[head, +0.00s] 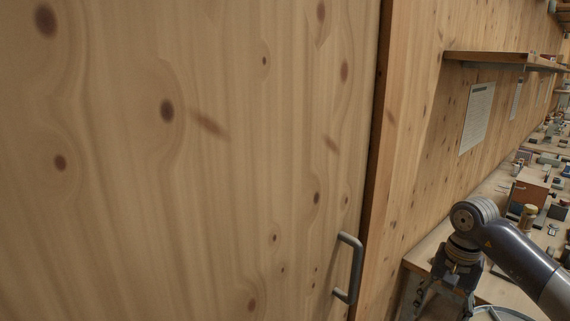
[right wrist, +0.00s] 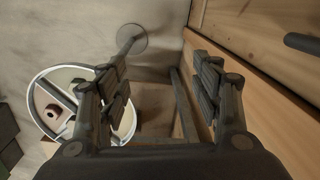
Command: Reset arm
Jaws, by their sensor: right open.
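My right arm comes in from the right in the head view, bent at its grey joint. Its gripper (head: 443,298) hangs down beside the workbench's near end, to the right of the door handle (head: 347,268) and apart from it. In the right wrist view the two fingers of this gripper (right wrist: 165,85) stand wide apart with nothing between them. My left gripper is in neither view.
A large wooden door (head: 190,160) fills the left of the head view. A cluttered workbench (head: 430,245) runs along the wall under a shelf (head: 500,58). In the right wrist view a white-rimmed round thing (right wrist: 36,84) lies below left of the fingers.

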